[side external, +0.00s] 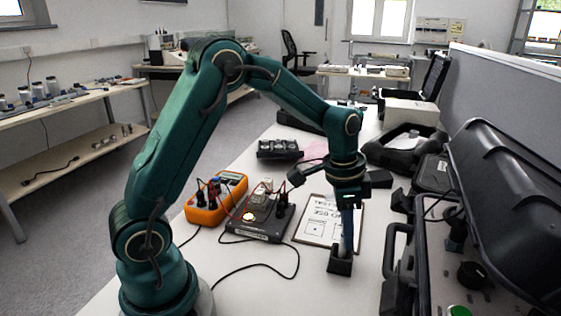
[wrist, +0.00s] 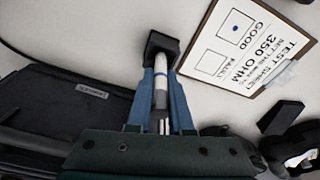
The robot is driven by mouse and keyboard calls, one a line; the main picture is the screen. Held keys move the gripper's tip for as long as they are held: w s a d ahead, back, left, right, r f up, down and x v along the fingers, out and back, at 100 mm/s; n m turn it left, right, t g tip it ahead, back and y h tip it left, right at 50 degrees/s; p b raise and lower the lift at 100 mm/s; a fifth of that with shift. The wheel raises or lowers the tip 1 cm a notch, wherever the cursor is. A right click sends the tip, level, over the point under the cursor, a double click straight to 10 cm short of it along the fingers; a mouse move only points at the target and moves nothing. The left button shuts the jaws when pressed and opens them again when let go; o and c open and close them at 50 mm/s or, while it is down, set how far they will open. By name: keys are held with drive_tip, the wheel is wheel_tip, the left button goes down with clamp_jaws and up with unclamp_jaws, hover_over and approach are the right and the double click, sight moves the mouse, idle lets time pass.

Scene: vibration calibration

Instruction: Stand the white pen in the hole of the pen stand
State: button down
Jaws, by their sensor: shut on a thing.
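In the side view my gripper (side external: 346,228) points down just above the pen stand (side external: 340,264), a small black block on the white table. The pen is roughly upright there, mostly hidden by the fingers. In the wrist view the pen's far end meets the opening of the pen stand (wrist: 162,43). It looks to be at or in the hole; how deep I cannot tell.
A clipboard with a test sheet (side external: 318,222) lies just left of the stand. A dark meter box (side external: 258,222) and an orange multimeter (side external: 214,200) stand farther left. Open black cases (side external: 512,200) crowd the right. The table front, left of the stand, holds only a cable.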

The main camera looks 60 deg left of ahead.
drive_tip(key=shift+f, duration=0.8)
drive_tip(key=shift+c, duration=1.7)
unclamp_jaws()
drive_tip(key=shift+r, duration=4.05)
